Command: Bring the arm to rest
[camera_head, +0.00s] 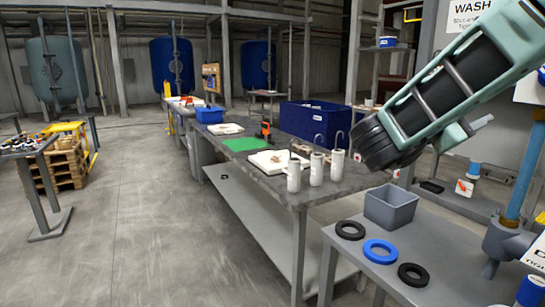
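My arm shows in the head view as a pale teal frame with black rounded parts. It reaches in from the upper right and ends in a black rounded part above the right end of the long workbench (340,183). It is raised clear of the bench top. No gripper fingers can be made out, and nothing held is visible.
White cylinders (316,170) with hooked tops stand at the bench's near end. Behind them is a blue crate (300,118). A grey side table (345,262) holds a grey bin (391,208), two black rings and a blue ring (381,252). A pipe rises at right (525,165).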

